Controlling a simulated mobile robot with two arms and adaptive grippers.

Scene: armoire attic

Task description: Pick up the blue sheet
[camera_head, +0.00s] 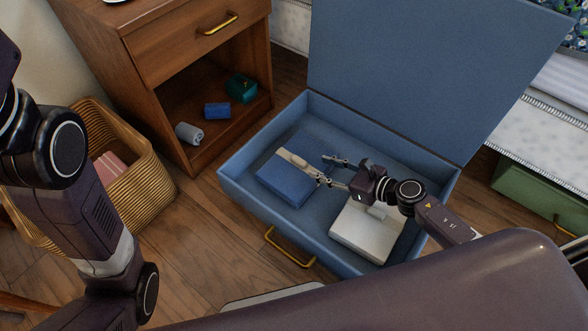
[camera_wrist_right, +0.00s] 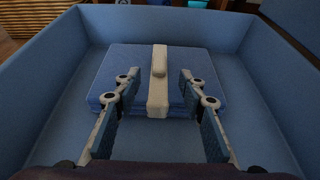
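The blue sheet (camera_head: 285,180) is a folded flat stack with a pale band and knob-like grip across its middle. It lies inside the open blue box (camera_head: 237,180). In the right wrist view the sheet (camera_wrist_right: 120,65) lies straight ahead, with the pale band (camera_wrist_right: 158,95) running between my fingers. My right gripper (camera_head: 318,166) is open and empty at the sheet's near edge; its fingers (camera_wrist_right: 160,78) stand apart on either side of the band. I cannot tell if they touch the sheet. My left arm shows at the left, but its gripper is not in view.
A white folded item (camera_head: 356,234) lies in the box beneath my right wrist. The box lid (camera_head: 430,70) stands open behind. A wooden cabinet (camera_head: 190,60) holds small items on its lower shelf. A wicker basket (camera_head: 150,190) stands at left, a green box (camera_head: 540,197) at right.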

